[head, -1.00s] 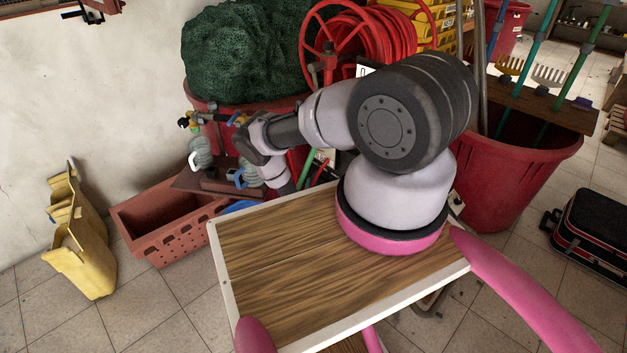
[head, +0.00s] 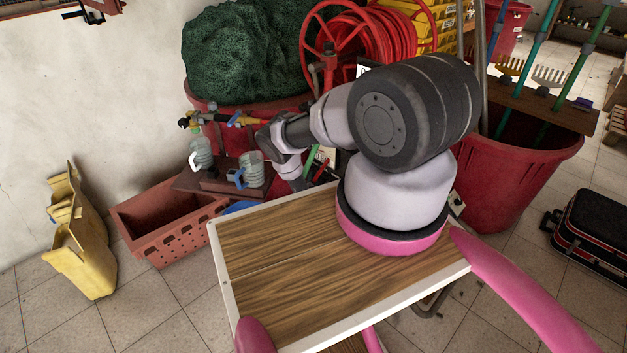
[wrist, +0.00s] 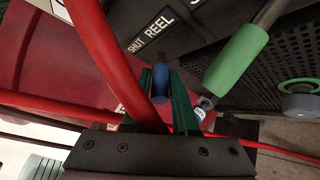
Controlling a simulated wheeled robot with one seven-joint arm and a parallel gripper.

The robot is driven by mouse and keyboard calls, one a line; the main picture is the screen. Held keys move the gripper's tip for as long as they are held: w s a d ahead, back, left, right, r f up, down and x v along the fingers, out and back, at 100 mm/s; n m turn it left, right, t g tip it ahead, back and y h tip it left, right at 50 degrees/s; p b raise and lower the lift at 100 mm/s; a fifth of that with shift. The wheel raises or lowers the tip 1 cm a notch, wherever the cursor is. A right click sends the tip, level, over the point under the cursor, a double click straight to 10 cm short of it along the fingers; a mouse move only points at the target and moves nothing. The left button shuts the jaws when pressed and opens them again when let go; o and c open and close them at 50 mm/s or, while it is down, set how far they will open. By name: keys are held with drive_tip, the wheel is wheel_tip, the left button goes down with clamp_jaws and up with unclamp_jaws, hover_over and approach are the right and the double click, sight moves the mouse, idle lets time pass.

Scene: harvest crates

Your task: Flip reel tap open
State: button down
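In the wrist view, my gripper (wrist: 160,76) has its two dark green fingers apart. A short blue-ended lever (wrist: 160,84) shows in the gap between them; contact with either finger cannot be told. A dark panel (wrist: 110,30) behind it carries the words "SHUT REEL". A green-sleeved lever (wrist: 236,58) slants to the right of the fingers. A red bar or hose (wrist: 105,60) crosses in front of the left finger. In the head view, the red hose reel (head: 352,45) stands behind my arm, and my gripper is hidden.
A wooden-topped table (head: 290,270) is in front. Jugs (head: 250,172) and brass fittings (head: 238,119) are left of my arm. A terracotta crate (head: 165,232) and a yellow container (head: 78,245) stand on the floor. A red bin (head: 510,185) stands at right.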

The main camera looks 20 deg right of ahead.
drive_tip(key=shift+s+d+n+y, duration=0.15)
drive_tip(key=shift+d+n+y, duration=0.15)
drive_tip(key=shift+y, duration=0.1)
drive_tip(key=shift+n+t+y, duration=0.3)
drive_tip(key=shift+y, duration=0.1)
drive_tip(key=shift+a, duration=0.1)
drive_tip(key=c, duration=0.7)
unclamp_jaws()
drive_tip(key=shift+s, duration=0.1)
drive_tip(key=v, duration=1)
drive_tip(key=shift+s+a+r, duration=0.1)
drive_tip(key=shift+s+a, duration=0.05)
drive_tip(key=shift+s, duration=0.2)
